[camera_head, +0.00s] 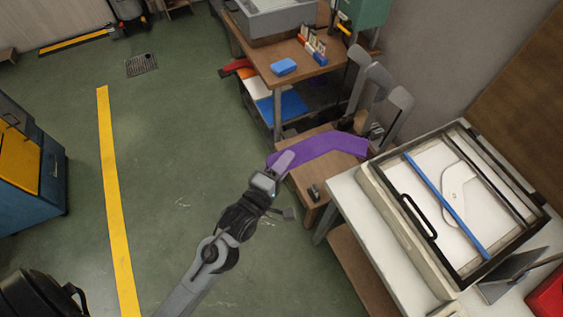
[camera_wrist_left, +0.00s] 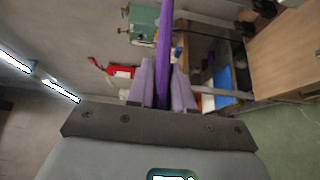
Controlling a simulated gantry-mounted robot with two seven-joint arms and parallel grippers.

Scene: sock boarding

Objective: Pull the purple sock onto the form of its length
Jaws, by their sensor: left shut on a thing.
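The purple sock (camera_head: 325,147) is stretched out, bent in the middle, above the low wooden stand in the head view. My left gripper (camera_head: 284,161) is shut on its left end. In the left wrist view the sock (camera_wrist_left: 164,50) runs as a thin strip from between the fingers (camera_wrist_left: 163,88) away from the camera. Several grey forms stand at the back of the stand, among them a tall one (camera_head: 377,80) and a shorter one (camera_head: 398,108). The sock's right end lies near their lower parts. I cannot tell whether any form is inside it. My right gripper is not in view.
A white table (camera_head: 350,196) with a framed press (camera_head: 402,235) stands close on the right. The green floor (camera_head: 185,160) on the left is open.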

